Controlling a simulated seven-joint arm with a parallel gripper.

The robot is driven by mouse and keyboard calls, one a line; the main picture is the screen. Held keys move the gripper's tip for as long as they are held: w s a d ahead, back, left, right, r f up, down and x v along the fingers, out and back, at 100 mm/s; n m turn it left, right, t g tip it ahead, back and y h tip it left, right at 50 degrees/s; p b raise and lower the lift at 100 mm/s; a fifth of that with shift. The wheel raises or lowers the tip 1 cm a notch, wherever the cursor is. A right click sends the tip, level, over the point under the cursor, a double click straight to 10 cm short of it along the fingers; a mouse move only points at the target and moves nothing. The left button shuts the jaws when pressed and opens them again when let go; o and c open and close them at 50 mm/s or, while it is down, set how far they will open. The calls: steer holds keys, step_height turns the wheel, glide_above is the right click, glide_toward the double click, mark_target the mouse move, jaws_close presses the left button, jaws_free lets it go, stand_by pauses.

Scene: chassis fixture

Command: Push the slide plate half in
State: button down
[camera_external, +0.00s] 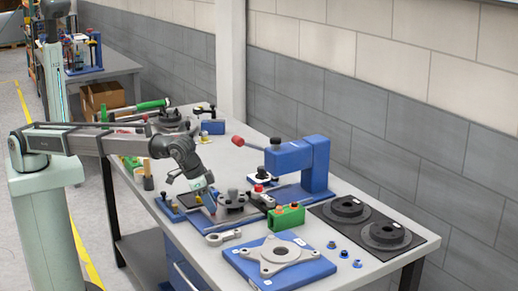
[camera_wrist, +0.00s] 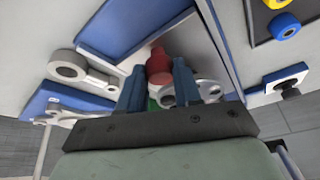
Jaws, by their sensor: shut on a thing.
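My gripper (camera_wrist: 159,84) is shut on a red knob (camera_wrist: 159,62), with one blue finger on either side of it in the wrist view. A flat grey plate (camera_wrist: 190,38), which looks like the slide plate, lies just beyond the knob between blue edges. In the external view my gripper (camera_external: 208,196) is low over the left part of the blue chassis fixture (camera_external: 290,193). There my wrist and the grey parts beside it hide the knob, and how far in the plate sits cannot be told.
A blue block with a flanged grey part (camera_external: 278,252) stands in front. A grey link (camera_external: 223,237) and a green block (camera_external: 286,216) lie close by. A blue clamp with a red-tipped lever (camera_external: 297,160) rises behind. Black discs on a dark mat (camera_external: 414,250) are at right.

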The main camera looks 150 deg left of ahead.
mark_target(229, 198)
steer(key=a, duration=0.6)
steer(key=shift+a, duration=0.25)
steer(key=c, duration=0.8)
jaws_free()
steer(key=v, duration=1.3)
steer(key=shift+d+r, duration=0.2)
steer(key=shift+r, duration=0.15)
